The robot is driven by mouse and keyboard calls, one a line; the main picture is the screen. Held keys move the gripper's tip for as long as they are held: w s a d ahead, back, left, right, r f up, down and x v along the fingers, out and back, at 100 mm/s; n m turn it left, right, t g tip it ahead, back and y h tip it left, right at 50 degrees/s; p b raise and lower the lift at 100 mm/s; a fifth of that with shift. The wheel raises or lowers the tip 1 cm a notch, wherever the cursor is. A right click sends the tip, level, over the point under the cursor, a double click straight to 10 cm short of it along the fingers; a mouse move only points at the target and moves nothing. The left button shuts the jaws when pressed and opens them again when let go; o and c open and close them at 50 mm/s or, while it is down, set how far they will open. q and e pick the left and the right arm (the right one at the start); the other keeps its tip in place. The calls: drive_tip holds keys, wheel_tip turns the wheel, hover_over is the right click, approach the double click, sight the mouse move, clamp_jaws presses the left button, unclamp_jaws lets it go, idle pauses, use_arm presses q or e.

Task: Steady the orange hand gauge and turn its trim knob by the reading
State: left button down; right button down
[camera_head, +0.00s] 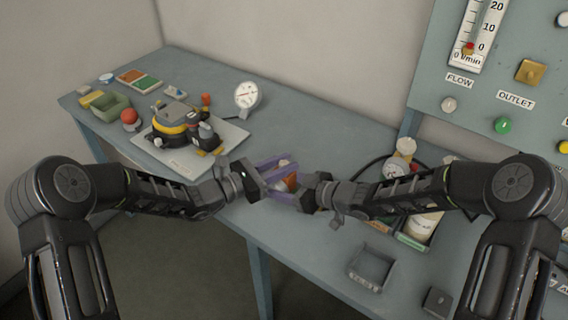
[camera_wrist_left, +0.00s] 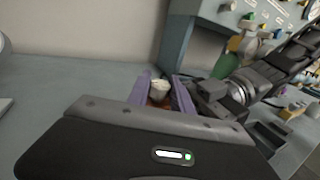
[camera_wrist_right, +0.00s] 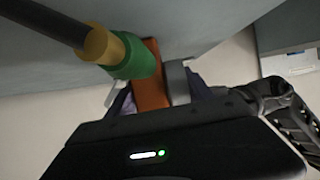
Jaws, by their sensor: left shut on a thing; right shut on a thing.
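The orange hand gauge (camera_head: 290,182) is held in the air between my two grippers, over the bench's front edge. My left gripper (camera_head: 280,179) has two purple fingers, one on each side of it. In the left wrist view a cream rounded part (camera_wrist_left: 159,88) shows between these fingers, above a little orange. My right gripper (camera_head: 309,190) meets the gauge from the right. In the right wrist view the orange body (camera_wrist_right: 152,88) lies beside its grey finger, partly behind a green fitting with a brass collar. Fingers hide the trim knob's outline and the reading.
A white round dial (camera_head: 246,95) stands at the back. A yellow-black device lies on a white mat (camera_head: 226,136) at left. A green tray (camera_head: 112,105) is farther left.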

use_arm(q)
drive_tip(key=shift+n+t+y, duration=0.7)
drive_tip(key=shift+n+t, duration=0.1)
drive_tip(key=shift+t, duration=0.3)
drive_tip(key=c, duration=1.1)
unclamp_jaws()
drive_tip(key=shift+c, duration=0.2)
drive_tip(key=shift+s+a, duration=0.1)
drive_tip(key=v, duration=1.1)
drive_tip(key=shift+s+a, duration=0.2)
drive_tip(key=shift+a, duration=0.1)
use_arm(e)
drive_tip(key=shift+c, duration=1.5)
unclamp_jaws()
